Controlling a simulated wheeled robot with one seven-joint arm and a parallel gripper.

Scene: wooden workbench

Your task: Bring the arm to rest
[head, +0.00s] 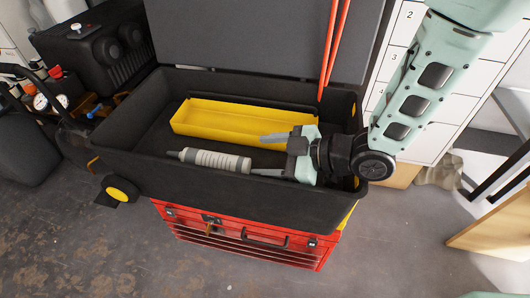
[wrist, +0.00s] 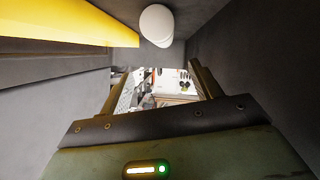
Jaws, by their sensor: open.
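My gripper (head: 260,155) reaches in from the right over the open black toolbox (head: 250,205). Its two fingers are spread apart and point left, with nothing seen between them. A grey and white tube (head: 215,160) lies in the toolbox just left of the fingertips. In the wrist view, a white rounded end (wrist: 157,22), likely the tube's, shows beyond the fingers (wrist: 152,78) and apart from them. A yellow tray (head: 225,122) lies along the toolbox's back side, behind the tube. It also shows in the wrist view (wrist: 70,22) at upper left.
The raised dark lid (head: 250,40) stands behind the toolbox, with two red rods (head: 333,45) at its right. A red tool chest (head: 245,237) is below. White drawers (head: 440,125) are at the right. A black case (head: 95,50) stands at the left.

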